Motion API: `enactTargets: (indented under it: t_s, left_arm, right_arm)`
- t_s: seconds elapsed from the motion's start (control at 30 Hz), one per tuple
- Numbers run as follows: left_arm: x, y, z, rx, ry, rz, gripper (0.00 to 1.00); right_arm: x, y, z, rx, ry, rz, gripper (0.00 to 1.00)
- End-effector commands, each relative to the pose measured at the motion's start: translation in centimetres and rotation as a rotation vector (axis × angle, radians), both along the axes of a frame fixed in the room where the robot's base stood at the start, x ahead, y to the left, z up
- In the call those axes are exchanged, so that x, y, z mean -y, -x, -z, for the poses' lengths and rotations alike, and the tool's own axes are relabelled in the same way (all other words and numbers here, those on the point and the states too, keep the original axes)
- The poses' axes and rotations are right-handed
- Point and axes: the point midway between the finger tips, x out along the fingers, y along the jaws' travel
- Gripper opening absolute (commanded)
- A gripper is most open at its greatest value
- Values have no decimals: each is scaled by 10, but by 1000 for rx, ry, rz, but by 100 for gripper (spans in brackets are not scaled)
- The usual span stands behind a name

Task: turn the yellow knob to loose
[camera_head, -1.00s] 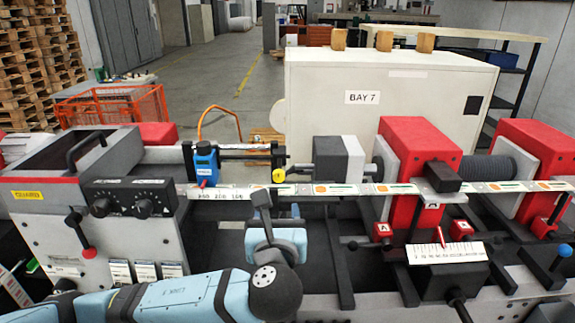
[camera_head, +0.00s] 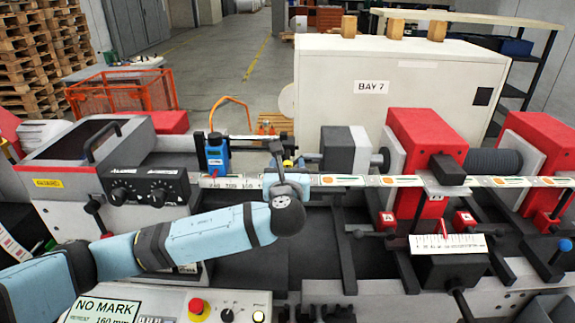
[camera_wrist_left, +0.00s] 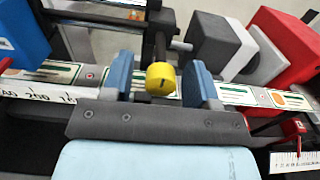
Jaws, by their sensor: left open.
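The yellow knob (camera_wrist_left: 161,79) is at the end of a dark bar, with a short dark mark on its face. In the wrist view it is between the two blue fingers of my left gripper (camera_wrist_left: 158,76), which is open, with gaps on both sides of the knob. In the head view my left gripper (camera_head: 287,170) is over the printed label strip (camera_head: 345,181), and a bit of the yellow knob (camera_head: 288,163) shows behind it. My right gripper is not in view.
A blue sensor block (camera_head: 217,154) stands left of the gripper. A grey block (camera_head: 346,150) and a red housing (camera_head: 425,150) stand to the right. A control box with dials (camera_head: 138,188) is at left. A ruler plate (camera_head: 447,243) is at front right.

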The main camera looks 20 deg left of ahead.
Motion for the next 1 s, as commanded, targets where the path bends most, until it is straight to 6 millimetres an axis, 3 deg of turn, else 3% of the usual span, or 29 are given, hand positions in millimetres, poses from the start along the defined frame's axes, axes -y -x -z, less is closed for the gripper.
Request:
enactTargets:
  t_s: [0.2, 0.43, 0.77, 1.0]
  left_arm:
    - [0, 0, 0, 0, 0, 1, 54]
    - [0, 0, 0, 0, 0, 1, 4]
    - [0, 0, 1, 8, 31, 1, 5]
    - [1, 0, 2, 44, 157, 1, 5]
  right_arm:
    - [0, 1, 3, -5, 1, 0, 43]
    - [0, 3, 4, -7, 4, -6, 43]
    - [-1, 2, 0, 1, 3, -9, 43]
    - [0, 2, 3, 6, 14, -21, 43]
